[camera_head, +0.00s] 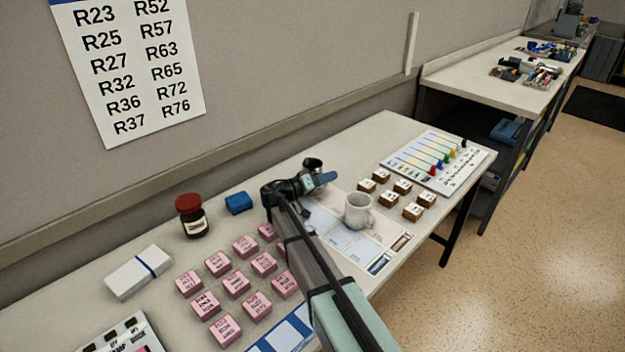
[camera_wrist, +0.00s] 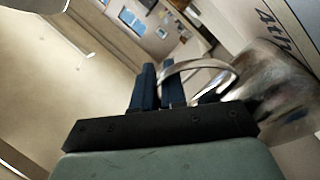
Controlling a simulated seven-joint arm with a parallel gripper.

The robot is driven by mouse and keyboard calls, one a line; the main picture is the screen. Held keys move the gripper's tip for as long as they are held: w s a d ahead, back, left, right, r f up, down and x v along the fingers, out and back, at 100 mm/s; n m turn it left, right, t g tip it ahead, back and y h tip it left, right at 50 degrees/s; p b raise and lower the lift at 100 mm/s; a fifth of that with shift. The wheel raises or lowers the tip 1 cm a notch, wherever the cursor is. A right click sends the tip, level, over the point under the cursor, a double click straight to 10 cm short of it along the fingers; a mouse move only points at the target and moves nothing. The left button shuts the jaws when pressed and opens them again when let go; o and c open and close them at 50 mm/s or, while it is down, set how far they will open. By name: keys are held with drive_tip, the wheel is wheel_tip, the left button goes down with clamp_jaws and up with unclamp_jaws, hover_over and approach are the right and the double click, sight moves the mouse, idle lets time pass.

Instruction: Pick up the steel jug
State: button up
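The steel jug (camera_wrist: 285,88) is a shiny metal vessel at the right of the wrist view, with a curved metal handle (camera_wrist: 205,64) arching to the left. My gripper's dark blue fingers (camera_wrist: 158,88) are close together with the outer side of the handle between them, so they look shut on it. In the head view, my gripper (camera_head: 320,181) is over the back middle of the table. The jug (camera_head: 312,164) shows there only as a small dark, shiny shape just behind the fingers, partly hidden. I cannot tell whether its base touches the table.
A white mug (camera_head: 358,211) stands close to the right of my gripper on a printed sheet. Several wooden blocks (camera_head: 403,187) and a board with coloured pegs (camera_head: 437,160) lie further right. A blue block (camera_head: 238,203), a red-lidded jar (camera_head: 192,216) and several pink blocks (camera_head: 237,285) are left.

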clamp_jaws()
idle(0.8)
drive_tip(key=shift+r, duration=0.1)
idle(0.6)
